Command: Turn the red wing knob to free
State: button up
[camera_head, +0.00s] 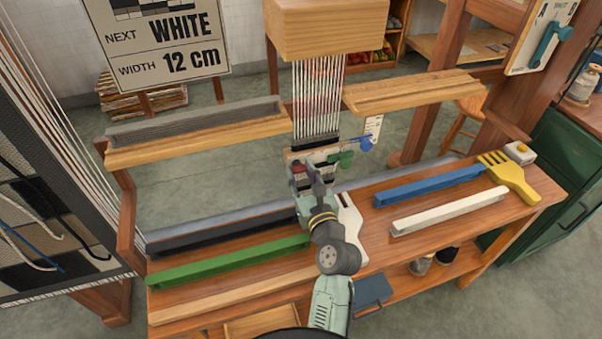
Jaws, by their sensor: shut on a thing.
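The red wing knob (298,168) is at the left end of a row of small wing knobs, below the hanging white threads. Only a little red shows, as my gripper (302,171) covers most of it. My gripper is shut on the red wing knob, reaching up over the bench from the front. How far the knob is turned cannot be made out. A green wing knob (346,158) and a blue wing knob (364,143) stand to its right, clear of my gripper. A small pale card with marks (374,128) is beside the blue knob.
The wooden bench (455,233) holds a green bar (230,262), a blue bar (430,186), a white bar (447,212) and a yellow comb (512,178). A white tool (349,225) lies right beside my arm. Taut white threads (317,95) hang above.

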jog(key=shift+n, duration=0.4)
jog(key=n, duration=0.3)
jog(key=shift+n, duration=0.4)
jog(key=n, duration=0.4)
jog(key=n+b, duration=0.2)
jog(key=n, duration=0.3)
jog(key=n+b, duration=0.1)
jog(key=n, duration=0.3)
jog(key=shift+b, duration=0.4)
jog(key=shift+r+n, duration=0.1)
jog(key=shift+n, duration=0.2)
jog(key=o, duration=1.1)
jog(key=shift+o, duration=0.2)
